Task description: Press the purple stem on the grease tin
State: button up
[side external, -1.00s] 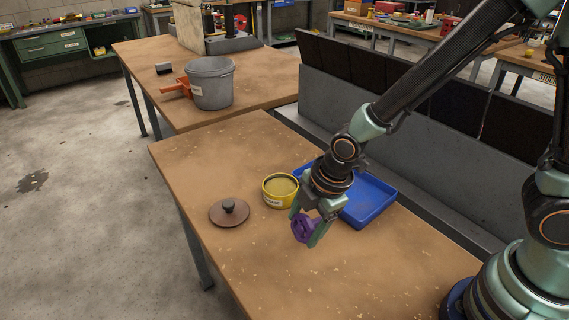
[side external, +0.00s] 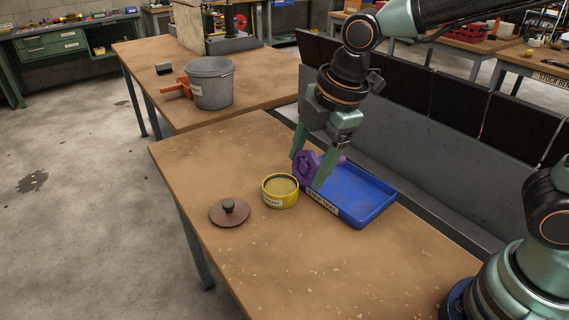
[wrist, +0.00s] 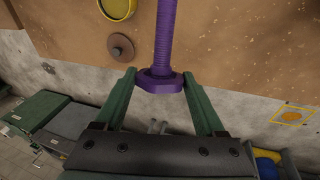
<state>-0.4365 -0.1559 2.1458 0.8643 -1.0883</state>
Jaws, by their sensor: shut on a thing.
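The purple stem (side external: 306,167) has a wide, many-sided head and a threaded shank. My gripper (side external: 308,170) is shut on its head, and the shank (wrist: 164,35) points away from the jaws in the wrist view. I hold it above the table, just behind and right of the tin in the side view. The yellow grease tin (side external: 281,198) stands upright and open on the table, with dull yellowish contents. Only part of the tin (wrist: 118,8) shows in the wrist view. Stem and tin appear apart.
A blue tray (side external: 382,204) with a front label lies right of the tin. A brown lid (side external: 229,213) with a dark knob lies left of it. A grey bucket (side external: 211,88) stands on the far table.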

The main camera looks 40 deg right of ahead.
dwell(0.4)
jog(key=w+d+f+m+t+y, duration=0.1)
jog(key=w+d+f+m+t, duration=0.25)
jog(key=w, duration=0.55)
jog(key=w+a+f+m+t, duration=0.1)
jog(key=w+f+m+t, duration=0.1)
jog(key=w+m+t, duration=0.55)
jog(key=shift+w+d+f+n+g, duration=0.1)
jog(key=shift+w+f+n+g, duration=0.25)
jog(key=shift+f, duration=0.6)
jog(key=shift+w+d+f+n+g, duration=0.1)
jog(key=shift+f+g, duration=0.4)
jog(key=shift+f, duration=0.4)
jog(key=shift+w+d+f+n+g, duration=0.2)
jog(key=shift+f+g, duration=0.25)
jog(key=shift+f, duration=0.5)
jog(key=shift+a+f, duration=0.1)
jog(key=shift+f, duration=0.75)
notch_tip(320, 180, up, 7)
jog(key=shift+r, duration=0.15)
dwell(0.4)
dwell(0.4)
